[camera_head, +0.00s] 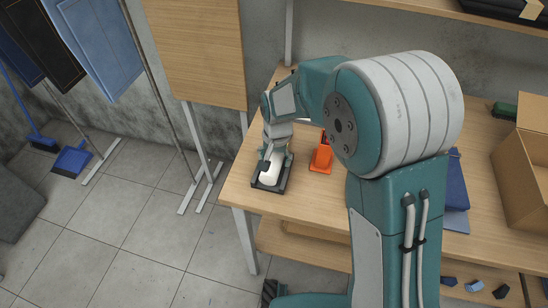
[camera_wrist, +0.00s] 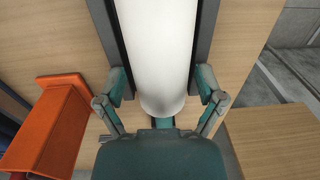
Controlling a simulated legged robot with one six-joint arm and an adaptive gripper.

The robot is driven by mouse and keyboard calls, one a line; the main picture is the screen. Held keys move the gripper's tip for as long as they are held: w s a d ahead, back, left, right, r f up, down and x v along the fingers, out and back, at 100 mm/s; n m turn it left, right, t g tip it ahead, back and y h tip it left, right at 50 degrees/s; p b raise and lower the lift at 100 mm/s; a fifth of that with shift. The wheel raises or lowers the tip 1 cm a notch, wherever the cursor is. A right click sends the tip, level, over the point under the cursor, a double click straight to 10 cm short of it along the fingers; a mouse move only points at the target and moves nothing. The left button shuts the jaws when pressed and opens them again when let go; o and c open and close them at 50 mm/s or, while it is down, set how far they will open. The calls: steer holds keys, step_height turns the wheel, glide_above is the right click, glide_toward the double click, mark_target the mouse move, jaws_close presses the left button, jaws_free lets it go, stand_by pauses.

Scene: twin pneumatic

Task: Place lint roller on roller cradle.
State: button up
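The white lint roller (camera_head: 269,173) lies lengthwise on the dark roller cradle (camera_head: 286,186) at the table's left front corner. In the wrist view the roller (camera_wrist: 166,50) sits between the cradle's two dark rails (camera_wrist: 207,30). My gripper (camera_head: 273,158) is over the roller's rear end. In the wrist view my gripper's fingers (camera_wrist: 161,82) are spread on either side of the roller, with gaps showing, so it looks open. My gripper's palm hides what is below the roller's near end.
An orange holder (camera_head: 321,158) stands close to the right of the cradle and also shows in the wrist view (camera_wrist: 52,125). A cardboard box (camera_head: 525,170) and a blue binder-like object (camera_head: 455,185) are farther right. The wooden table's (camera_head: 235,195) edge is near the cradle's left.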

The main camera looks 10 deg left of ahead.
steer(key=shift+r, duration=0.1)
stand_by(0.3)
step_height(320, 180, up, 12)
steer(key=shift+d, duration=0.25)
steer(key=s+d+r+t, duration=0.3)
steer(key=s+d+r, duration=0.5)
steer(key=d, duration=0.4)
steer(key=s+d+n+t, duration=0.1)
steer(key=s+d+t, duration=0.1)
steer(key=s+d, duration=0.7)
steer(key=s, duration=0.3)
steer(key=shift+r+n+t+h, duration=0.3)
steer(key=shift+r, duration=0.1)
